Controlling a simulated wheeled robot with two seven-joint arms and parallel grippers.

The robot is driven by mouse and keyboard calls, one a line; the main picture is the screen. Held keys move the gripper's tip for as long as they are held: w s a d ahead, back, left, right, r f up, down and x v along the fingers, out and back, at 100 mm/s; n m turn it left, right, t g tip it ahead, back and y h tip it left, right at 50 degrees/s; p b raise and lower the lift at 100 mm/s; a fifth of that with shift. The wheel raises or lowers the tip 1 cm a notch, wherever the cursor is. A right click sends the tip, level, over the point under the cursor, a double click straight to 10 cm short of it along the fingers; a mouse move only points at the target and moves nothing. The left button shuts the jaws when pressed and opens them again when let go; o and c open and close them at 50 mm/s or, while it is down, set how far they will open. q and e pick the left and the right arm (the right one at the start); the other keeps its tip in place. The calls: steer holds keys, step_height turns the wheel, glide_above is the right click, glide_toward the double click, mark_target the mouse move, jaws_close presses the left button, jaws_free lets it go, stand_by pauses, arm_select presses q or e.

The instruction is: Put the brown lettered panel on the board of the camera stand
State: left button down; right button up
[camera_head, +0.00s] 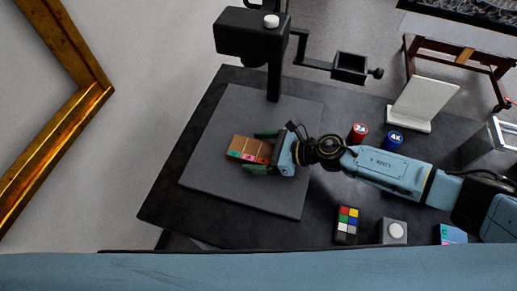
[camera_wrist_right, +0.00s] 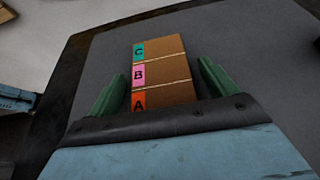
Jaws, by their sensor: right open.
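The brown lettered panel (camera_head: 247,149) lies flat on the grey board (camera_head: 213,120) of the camera stand (camera_head: 274,80), left of the board's middle. In the right wrist view the panel (camera_wrist_right: 170,62) shows coloured tabs with letters C, B and A along its left edge. My right gripper (camera_head: 260,152) reaches in from the right, low over the board. Its green fingers are open, one on each side of the panel's near end, with gaps visible in the wrist view (camera_wrist_right: 160,76). The panel's nearest end is partly hidden by the gripper. My left gripper is not in view.
A red can (camera_head: 358,132), a blue can (camera_head: 394,140) and a white slanted stand (camera_head: 422,104) are behind my right arm. A colour chart (camera_head: 346,222) and a grey box with a white knob (camera_head: 393,231) are in front. The camera head (camera_head: 250,36) overhangs the board's back.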

steer(key=shift+r, duration=0.1)
steer(key=shift+r+p, duration=0.25)
steer(key=shift+p, duration=0.1)
steer(key=b+v, duration=0.1)
steer(key=v, duration=1.1)
